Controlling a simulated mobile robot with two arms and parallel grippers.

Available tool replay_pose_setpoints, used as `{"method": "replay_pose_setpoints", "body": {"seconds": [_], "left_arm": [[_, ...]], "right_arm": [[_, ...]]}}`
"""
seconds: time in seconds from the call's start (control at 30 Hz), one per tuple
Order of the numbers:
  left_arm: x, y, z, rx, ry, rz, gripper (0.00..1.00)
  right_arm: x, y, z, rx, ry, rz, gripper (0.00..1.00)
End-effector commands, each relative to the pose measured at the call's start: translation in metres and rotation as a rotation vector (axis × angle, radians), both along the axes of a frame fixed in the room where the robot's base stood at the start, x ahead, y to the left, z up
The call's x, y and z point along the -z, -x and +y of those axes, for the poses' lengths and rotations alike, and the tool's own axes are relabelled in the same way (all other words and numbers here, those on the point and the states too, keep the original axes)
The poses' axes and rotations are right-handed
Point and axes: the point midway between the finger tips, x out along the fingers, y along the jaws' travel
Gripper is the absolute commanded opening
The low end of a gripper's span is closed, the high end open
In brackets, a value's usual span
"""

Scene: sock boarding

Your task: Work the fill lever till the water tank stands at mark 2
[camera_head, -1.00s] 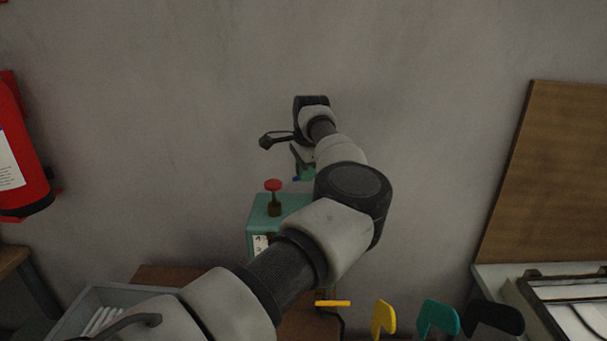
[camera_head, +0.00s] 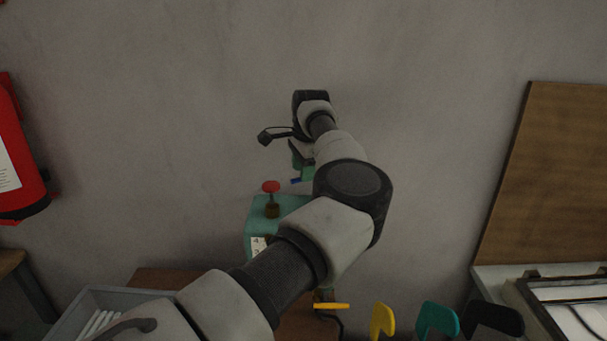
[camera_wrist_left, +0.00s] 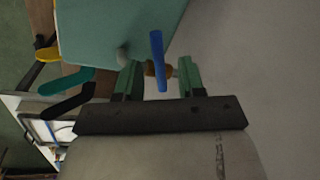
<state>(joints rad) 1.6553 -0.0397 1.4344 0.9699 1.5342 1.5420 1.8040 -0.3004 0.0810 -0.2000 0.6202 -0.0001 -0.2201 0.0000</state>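The teal water tank (camera_head: 262,214) stands against the wall, largely hidden behind my left arm. A white scale strip (camera_head: 258,245) with dark marks shows on its front, partly covered by the arm; I cannot read a water level. The blue fill lever (camera_head: 296,181) shows as a small tip beside my left gripper (camera_head: 303,166). In the left wrist view the blue lever (camera_wrist_left: 157,50) stands between the two green-padded fingers of the left gripper (camera_wrist_left: 159,78), with a gap on each side. The gripper is open around it. My right gripper is out of view.
A red knob on a brass stem (camera_head: 271,187) rises from the tank's top. A grey bin (camera_head: 75,312) with white items is at lower left. Yellow (camera_head: 382,320), teal (camera_head: 438,318) and black (camera_head: 494,317) upright shapes stand at the front. A red extinguisher (camera_head: 18,160) hangs at left.

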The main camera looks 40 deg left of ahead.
Motion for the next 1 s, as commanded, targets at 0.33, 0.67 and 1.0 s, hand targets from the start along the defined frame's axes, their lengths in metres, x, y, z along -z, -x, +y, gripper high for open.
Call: {"method": "replay_pose_setpoints", "body": {"seconds": [0.33, 0.67, 1.0], "left_arm": [[-0.066, 0.005, -0.013, 0.000, -0.001, -0.003, 0.39], [-0.092, 0.007, -0.017, 0.000, 0.000, 0.001, 0.39], [-0.092, 0.007, -0.017, 0.000, 0.000, 0.001, 0.39]], "right_arm": [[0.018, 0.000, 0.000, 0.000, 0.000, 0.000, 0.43], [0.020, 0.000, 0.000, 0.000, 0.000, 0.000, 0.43], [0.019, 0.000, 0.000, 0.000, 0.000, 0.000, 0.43]]}}
